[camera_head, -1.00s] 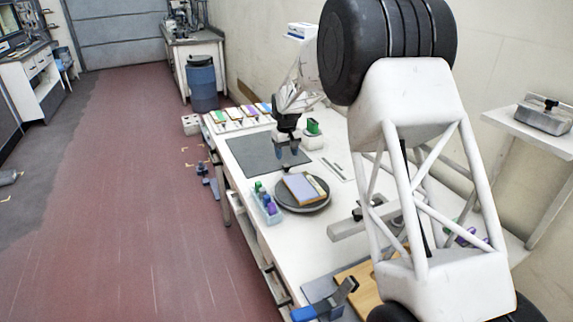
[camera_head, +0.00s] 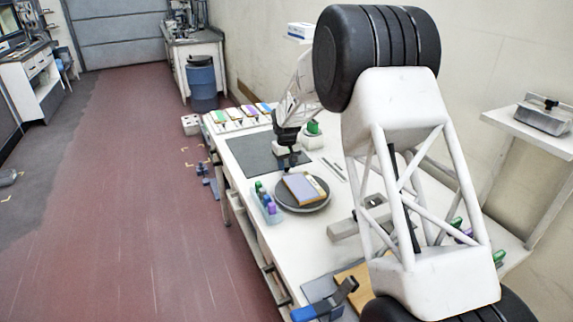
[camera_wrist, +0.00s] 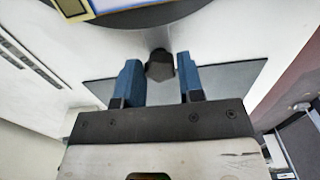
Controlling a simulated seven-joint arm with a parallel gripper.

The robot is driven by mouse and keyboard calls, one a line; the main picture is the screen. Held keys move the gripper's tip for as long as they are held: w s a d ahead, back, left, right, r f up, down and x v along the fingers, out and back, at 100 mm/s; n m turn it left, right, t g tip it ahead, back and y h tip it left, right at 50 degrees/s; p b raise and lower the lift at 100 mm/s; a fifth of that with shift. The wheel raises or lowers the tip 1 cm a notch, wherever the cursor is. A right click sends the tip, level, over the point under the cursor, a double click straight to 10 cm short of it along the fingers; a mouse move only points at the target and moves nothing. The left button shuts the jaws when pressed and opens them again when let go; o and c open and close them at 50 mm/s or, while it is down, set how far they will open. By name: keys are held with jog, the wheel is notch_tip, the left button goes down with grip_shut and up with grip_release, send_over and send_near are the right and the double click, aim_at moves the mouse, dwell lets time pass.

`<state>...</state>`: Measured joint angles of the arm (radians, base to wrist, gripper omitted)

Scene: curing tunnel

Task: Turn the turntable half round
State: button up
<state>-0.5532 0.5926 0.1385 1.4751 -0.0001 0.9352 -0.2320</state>
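The turntable is a round dark disc (camera_head: 302,208) on the white bench, with a flat lilac-and-tan panel (camera_head: 303,187) lying on it. In the wrist view its dark rim (camera_wrist: 160,16) crosses the top, with part of the panel above. A dark faceted knob (camera_wrist: 160,66) shows just outside the rim. My gripper (camera_wrist: 157,68) is open, with its blue fingers apart on either side of the knob. I see gaps on both sides; finger height against the knob is unclear. In the head view my gripper (camera_head: 289,164) is at the turntable's far edge, fingertips small.
A grey mat (camera_head: 250,153) lies behind the turntable. A pale rack of coloured bottles (camera_head: 267,203) stands close at its left. A grey fixture (camera_head: 345,229) is to the right. Several coloured pieces line the bench's far end. My arm hides much of the right side.

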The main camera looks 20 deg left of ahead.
grip_shut()
jog(key=shift+w+d, duration=0.1)
